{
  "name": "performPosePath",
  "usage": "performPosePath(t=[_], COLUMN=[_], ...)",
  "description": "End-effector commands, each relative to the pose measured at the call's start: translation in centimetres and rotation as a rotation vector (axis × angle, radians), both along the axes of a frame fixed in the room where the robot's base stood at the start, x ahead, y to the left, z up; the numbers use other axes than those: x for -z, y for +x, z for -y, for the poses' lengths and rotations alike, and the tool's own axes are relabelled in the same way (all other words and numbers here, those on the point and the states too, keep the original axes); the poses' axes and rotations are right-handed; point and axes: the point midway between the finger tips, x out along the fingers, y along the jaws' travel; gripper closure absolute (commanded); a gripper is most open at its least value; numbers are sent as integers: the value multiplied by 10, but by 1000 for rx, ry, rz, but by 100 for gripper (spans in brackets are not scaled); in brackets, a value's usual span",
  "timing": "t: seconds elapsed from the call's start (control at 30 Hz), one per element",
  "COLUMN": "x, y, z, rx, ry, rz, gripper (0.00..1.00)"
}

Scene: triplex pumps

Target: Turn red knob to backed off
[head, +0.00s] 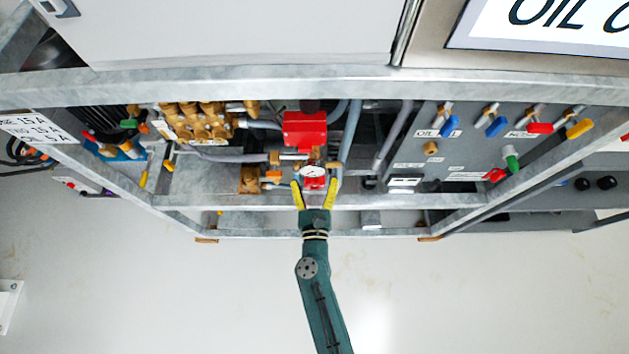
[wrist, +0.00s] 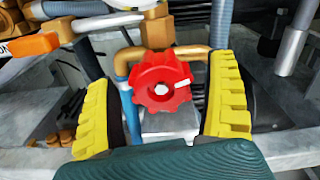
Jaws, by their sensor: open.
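The red knob (wrist: 161,81) is a lobed round handle with a pale hub and a white mark at its right side, in the middle of the wrist view. In the head view the red knob (head: 314,183) shows just below a round gauge. My gripper (head: 315,190) is open, with its yellow fingers on either side of the knob. In the wrist view my gripper (wrist: 168,100) has a visible gap between each finger and the knob. No contact shows.
A white-faced gauge (head: 313,171) and a red block (head: 305,129) sit above the knob. An orange lever (wrist: 30,46) lies at upper left. Grey hoses and brass pipes crowd behind. A galvanised frame rail (head: 400,198) runs across in front. A panel with coloured valves (head: 450,150) stands right.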

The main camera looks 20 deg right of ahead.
Motion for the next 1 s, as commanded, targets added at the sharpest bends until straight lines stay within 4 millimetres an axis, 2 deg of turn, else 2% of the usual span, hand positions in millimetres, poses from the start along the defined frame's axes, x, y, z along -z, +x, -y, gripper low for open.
performPosePath(t=[0.33, 0.67, 1.0], x=[0, 0, -1], y=[6, 5, 6], z=[3, 3, 2], rx=[0, 0, 0], ry=[0, -1, -43], rz=[-1, 0, -20], gripper=[13, 76, 77])
